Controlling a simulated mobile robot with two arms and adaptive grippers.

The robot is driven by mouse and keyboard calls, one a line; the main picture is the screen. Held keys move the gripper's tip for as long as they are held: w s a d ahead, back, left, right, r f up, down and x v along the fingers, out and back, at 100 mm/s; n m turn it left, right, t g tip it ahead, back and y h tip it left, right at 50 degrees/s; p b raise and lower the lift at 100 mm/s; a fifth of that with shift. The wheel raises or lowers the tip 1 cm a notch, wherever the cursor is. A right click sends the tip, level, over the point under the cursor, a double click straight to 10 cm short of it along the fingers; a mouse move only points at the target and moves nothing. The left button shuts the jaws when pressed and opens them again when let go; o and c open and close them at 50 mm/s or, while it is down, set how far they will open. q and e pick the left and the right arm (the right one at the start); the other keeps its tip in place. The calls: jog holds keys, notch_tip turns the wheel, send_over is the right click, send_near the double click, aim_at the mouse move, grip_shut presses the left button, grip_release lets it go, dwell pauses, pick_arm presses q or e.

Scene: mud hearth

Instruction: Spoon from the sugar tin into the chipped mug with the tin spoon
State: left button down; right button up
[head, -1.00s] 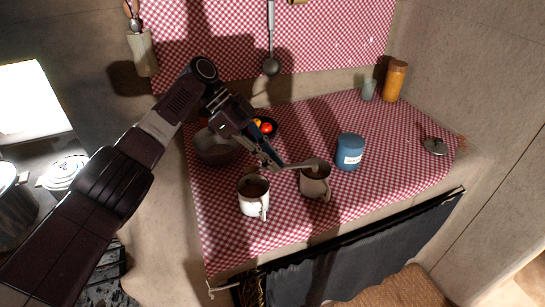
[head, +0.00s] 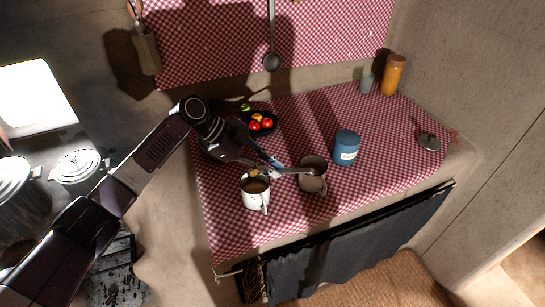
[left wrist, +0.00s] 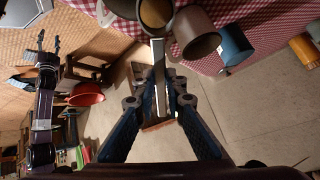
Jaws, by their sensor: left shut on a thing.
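My left gripper (head: 270,164) is shut on the tin spoon (head: 297,170), just above and behind the white mug. The spoon reaches right, its far end at the mouth of a grey-brown mug (head: 313,184); whether it dips inside is unclear. The white mug (head: 254,198) holds something brown. I cannot tell which mug is chipped. The left wrist view shows the spoon handle (left wrist: 158,62) between my fingers. There my right gripper (left wrist: 48,40) hangs away from the counter, fingers apart.
A dark bowl of fruit (head: 263,123) stands behind my left gripper. An orange jar (head: 393,75) and a grey-green cup (head: 367,82) stand at the back. The checked cloth front right is clear.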

pick_arm(q)
jog(key=t+h+b, duration=0.1)
jog(key=t+b, duration=0.2)
jog(key=t, duration=0.1)
jog(key=s+f+t+h+b, duration=0.1)
jog(key=t+b, duration=0.2)
jog(key=b, duration=0.1)
jog(key=s+t+h+b, duration=0.1)
jog(key=t+b, duration=0.2)
jog(key=t, duration=0.1)
jog(key=shift+a+f+t+h+b, duration=0.1)
jog(key=shift+f+t+h+b, duration=0.2)
jog(key=shift+f+h, duration=0.1)
dwell(0.4)
jog(key=shift+r, duration=0.1)
dwell(1.1)
notch_tip(320, 180, up, 5)
jog(key=p, duration=0.3)
jog(key=shift+p, duration=0.4)
jog(key=shift+s, duration=0.15)
